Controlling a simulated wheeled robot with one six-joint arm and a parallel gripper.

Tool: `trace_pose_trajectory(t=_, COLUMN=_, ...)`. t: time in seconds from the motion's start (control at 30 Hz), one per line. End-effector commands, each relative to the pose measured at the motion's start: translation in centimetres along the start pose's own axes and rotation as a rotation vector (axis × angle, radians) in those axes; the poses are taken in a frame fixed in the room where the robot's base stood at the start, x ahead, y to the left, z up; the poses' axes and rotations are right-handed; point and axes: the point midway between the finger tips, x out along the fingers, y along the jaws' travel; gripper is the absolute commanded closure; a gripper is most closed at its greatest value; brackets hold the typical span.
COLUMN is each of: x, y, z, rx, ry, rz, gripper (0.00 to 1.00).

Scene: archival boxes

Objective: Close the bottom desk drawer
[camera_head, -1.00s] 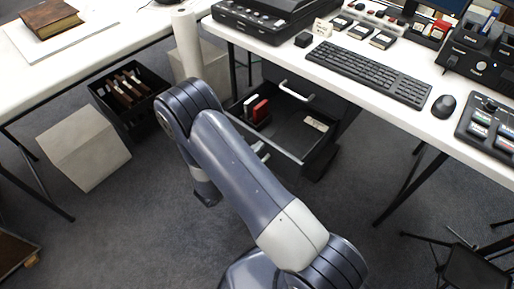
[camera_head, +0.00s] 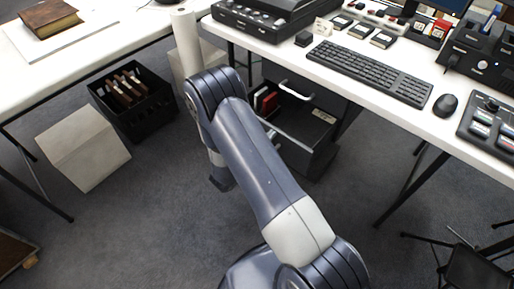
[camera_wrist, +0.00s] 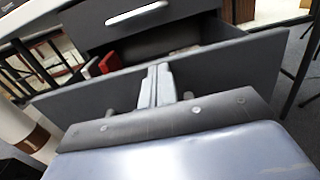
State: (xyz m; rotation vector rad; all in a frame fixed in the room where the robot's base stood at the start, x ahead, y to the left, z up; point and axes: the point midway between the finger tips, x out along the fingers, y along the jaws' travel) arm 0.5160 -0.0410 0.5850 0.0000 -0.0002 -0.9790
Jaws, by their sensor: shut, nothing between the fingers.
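The bottom desk drawer (camera_head: 305,126) under the right-hand desk is partly open, with red and dark items and a pale label inside. In the wrist view its grey front panel (camera_wrist: 225,72) spans the picture. My gripper (camera_wrist: 158,72) is shut and empty, with its fingers against or just in front of the middle of this panel; exact contact is hard to tell. Stubs that look like handle mounts show on both sides of the fingers. A closed drawer with a pale handle (camera_wrist: 137,14) sits above; its handle also shows in the head view (camera_head: 296,91). My arm hides the fingers in the head view.
A black crate (camera_head: 133,104) with brown items and a pale box (camera_head: 83,149) stand on the floor at left. The white desk (camera_head: 375,91) carries a keyboard and devices. Desk legs stand to the right. The floor before the drawer is clear.

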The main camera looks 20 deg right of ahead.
Motion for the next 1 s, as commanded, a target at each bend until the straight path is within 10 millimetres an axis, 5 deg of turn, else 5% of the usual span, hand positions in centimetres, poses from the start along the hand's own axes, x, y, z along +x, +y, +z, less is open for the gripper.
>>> trace_pose_trajectory(t=0.6, x=11.9, y=-0.1, z=-0.2, rx=0.003, ry=-0.001, rz=-0.005, gripper=1.0)
trace_pose_trajectory(t=1.0, x=17.5, y=-0.1, z=-0.1, rx=0.002, ry=-0.001, rz=-0.002, gripper=1.0)
